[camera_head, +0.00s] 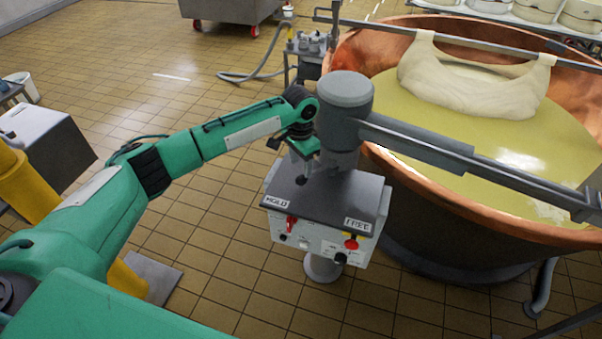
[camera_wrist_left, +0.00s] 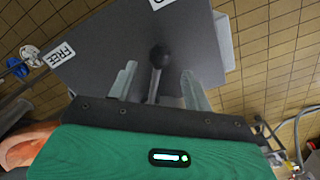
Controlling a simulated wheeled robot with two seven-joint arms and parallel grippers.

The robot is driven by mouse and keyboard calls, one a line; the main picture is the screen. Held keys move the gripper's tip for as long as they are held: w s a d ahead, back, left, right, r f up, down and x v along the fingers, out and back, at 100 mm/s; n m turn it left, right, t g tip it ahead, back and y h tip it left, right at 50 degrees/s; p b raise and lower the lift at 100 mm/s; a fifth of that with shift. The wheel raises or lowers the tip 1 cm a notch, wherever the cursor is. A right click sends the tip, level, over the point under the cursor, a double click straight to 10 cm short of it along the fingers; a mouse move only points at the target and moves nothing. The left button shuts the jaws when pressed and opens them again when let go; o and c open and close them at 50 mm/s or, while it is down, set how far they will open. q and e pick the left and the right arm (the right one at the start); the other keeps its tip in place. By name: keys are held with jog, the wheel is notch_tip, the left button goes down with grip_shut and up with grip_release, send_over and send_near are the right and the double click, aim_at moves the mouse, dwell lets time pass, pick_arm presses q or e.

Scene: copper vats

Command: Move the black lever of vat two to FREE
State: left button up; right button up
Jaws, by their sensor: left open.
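The grey control box of the vat (camera_head: 335,197) has a dark top plate with a HOLD label (camera_head: 277,203) at its left and a FREE label (camera_head: 357,225) at its right. In the left wrist view the black lever with its ball knob (camera_wrist_left: 160,56) stands over the plate. The FREE label (camera_wrist_left: 59,55) lies to its left there, and another label is cut off at the top. My left gripper (camera_wrist_left: 160,70) is open, with a finger on each side of the lever and gaps between. In the head view this gripper (camera_head: 304,166) is over the plate's left part. My right gripper is out of view.
A copper vat (camera_head: 455,213) of yellow liquid stands right of the box. A grey post head (camera_head: 346,92) with a long bar (camera_head: 480,168) stands close behind the box. Red and yellow controls (camera_head: 350,243) are on the box front.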

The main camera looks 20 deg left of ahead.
aim_at(301, 176)
pick_arm(q)
notch_tip(301, 176, down, 6)
jog(key=shift+d+p, duration=0.1)
jog(key=shift+p, duration=0.35)
grip_shut()
